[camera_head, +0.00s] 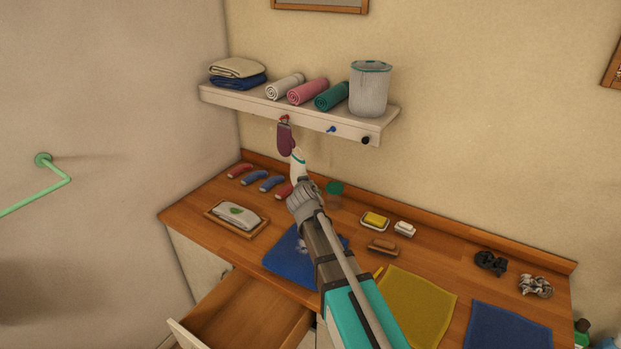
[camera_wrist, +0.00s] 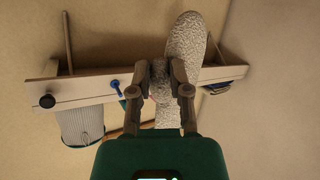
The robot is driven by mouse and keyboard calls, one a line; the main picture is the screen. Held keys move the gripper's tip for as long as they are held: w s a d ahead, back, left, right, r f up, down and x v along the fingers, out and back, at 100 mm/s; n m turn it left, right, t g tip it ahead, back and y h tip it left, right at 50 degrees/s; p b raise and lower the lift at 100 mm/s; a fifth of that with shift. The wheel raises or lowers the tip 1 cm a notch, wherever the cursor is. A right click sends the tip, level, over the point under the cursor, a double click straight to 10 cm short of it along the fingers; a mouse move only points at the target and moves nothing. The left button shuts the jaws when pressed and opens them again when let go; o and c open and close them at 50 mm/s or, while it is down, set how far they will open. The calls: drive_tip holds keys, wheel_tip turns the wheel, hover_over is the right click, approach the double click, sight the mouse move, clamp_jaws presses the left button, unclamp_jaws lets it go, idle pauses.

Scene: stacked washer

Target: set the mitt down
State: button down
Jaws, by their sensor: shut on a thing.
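My gripper (camera_wrist: 167,85) is shut on a pale, speckled mitt (camera_wrist: 184,38). Part of the mitt shows beyond the fingers and part on the near side of them. In the head view the white mitt (camera_head: 299,170) with a teal stripe is held up above the counter, just below the shelf. A dark purple mitt (camera_head: 286,139) hangs from the red hook at its upper left; I cannot tell if the two touch. A blue hook (camera_head: 331,129) and a black hook (camera_head: 366,140) under the shelf look empty.
The shelf (camera_head: 225,96) holds folded and rolled towels and a grey bin (camera_head: 370,90). The counter (camera_head: 190,214) bears small red and blue items, a tray, soaps, a blue mat (camera_head: 285,262), a yellow mat (camera_head: 423,309) and another blue mat (camera_head: 508,328). A drawer (camera_head: 245,315) stands open.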

drive_tip(key=shift+f, duration=0.1)
wheel_tip(320, 180, down, 8)
drive_tip(key=b, duration=0.8)
drive_tip(key=shift+a, duration=0.15)
idle(0.4)
